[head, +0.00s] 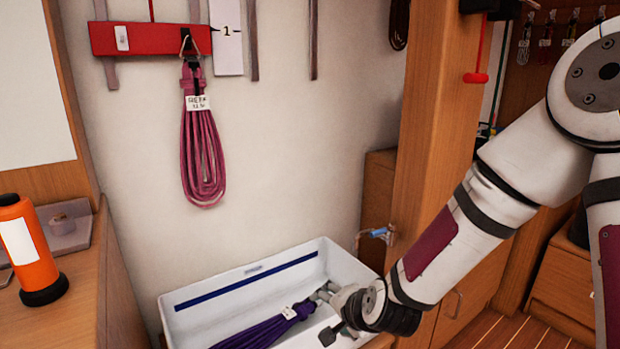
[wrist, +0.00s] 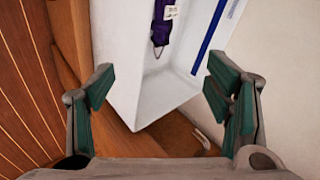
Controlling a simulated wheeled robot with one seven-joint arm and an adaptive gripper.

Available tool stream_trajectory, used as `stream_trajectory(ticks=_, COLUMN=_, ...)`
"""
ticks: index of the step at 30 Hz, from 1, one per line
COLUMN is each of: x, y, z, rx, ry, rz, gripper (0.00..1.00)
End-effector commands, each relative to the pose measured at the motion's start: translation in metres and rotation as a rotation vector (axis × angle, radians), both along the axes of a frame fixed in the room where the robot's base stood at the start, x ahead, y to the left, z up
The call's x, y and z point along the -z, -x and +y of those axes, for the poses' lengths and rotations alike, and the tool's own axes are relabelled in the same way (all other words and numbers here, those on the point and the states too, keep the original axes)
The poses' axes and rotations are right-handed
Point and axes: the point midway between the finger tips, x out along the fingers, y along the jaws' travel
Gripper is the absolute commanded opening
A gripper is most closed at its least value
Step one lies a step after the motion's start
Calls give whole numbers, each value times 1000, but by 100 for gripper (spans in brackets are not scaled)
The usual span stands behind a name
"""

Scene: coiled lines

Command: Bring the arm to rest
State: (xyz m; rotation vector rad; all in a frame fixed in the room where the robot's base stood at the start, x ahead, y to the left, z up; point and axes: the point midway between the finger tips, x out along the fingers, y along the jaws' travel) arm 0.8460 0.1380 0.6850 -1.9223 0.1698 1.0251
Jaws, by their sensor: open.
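My gripper (head: 328,315) is at the right end of the white bin (head: 180,298) in the head view, with its fingers over or near that end. In the wrist view the gripper (wrist: 162,82) is open, its two green-padded fingers wide apart with nothing between them. A purple coiled line (head: 255,332) with a white tag lies in the bin. Its tagged end also shows in the wrist view (wrist: 162,30), ahead of the fingers and apart from them. The fingers partly cover the bin's right end in the head view.
A pink coiled line (head: 203,150) hangs from a hook under a red bar (head: 150,39), beside a panel marked 1 (head: 227,35). A wooden post (head: 440,110) stands close to my arm. An orange cylinder (head: 28,250) stands on the left counter.

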Motion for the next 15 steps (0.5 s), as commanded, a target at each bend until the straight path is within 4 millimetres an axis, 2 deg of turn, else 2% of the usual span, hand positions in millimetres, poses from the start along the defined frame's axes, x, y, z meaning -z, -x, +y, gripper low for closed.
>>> stream_trajectory(ticks=8, x=-4, y=15, z=-8, rx=-81, ry=92, rz=31, gripper=72)
stream_trajectory(ticks=15, x=-12, y=40, z=-23, rx=-188, ry=218, rz=83, gripper=72)
